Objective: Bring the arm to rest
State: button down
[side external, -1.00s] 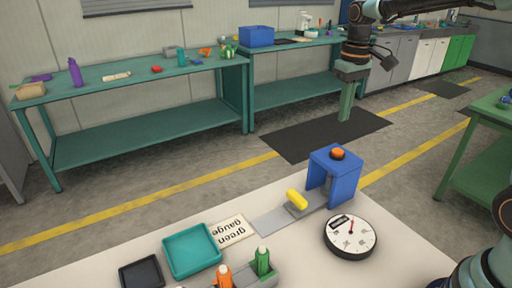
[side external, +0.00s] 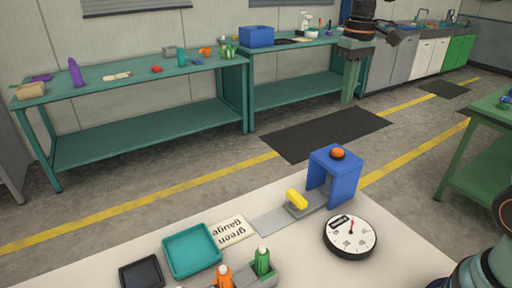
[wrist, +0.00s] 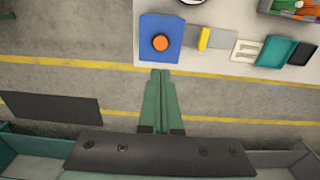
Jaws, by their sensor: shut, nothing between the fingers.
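My gripper (side external: 348,98) hangs fingers down at the upper right of the side view, well above the white table and apart from everything on it. Its green fingers are together with nothing between them. In the wrist view the gripper (wrist: 161,74) shows as two green fingers side by side, their tips just below the blue stand (wrist: 152,48) in the picture. The blue stand with an orange button (side external: 338,153) is on the white table.
The white table (side external: 120,262) also holds a yellow-handled slide (side external: 297,199), a round dial (side external: 350,236), a teal tray (side external: 191,249), a black tray (side external: 142,273) and a rack with green and orange bottles. Green benches (side external: 150,135) stand behind. The air around my gripper looks clear.

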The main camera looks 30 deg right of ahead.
jog(key=s+a+f+t, duration=0.1)
jog(key=s+a+t, duration=0.1)
jog(key=s, duration=0.5)
jog(key=s+a+f+t, duration=0.2)
jog(key=s+a+t, duration=0.1)
jog(key=s, duration=0.4)
jog(key=shift+a+f, duration=0.2)
jog(key=shift+a, duration=0.3)
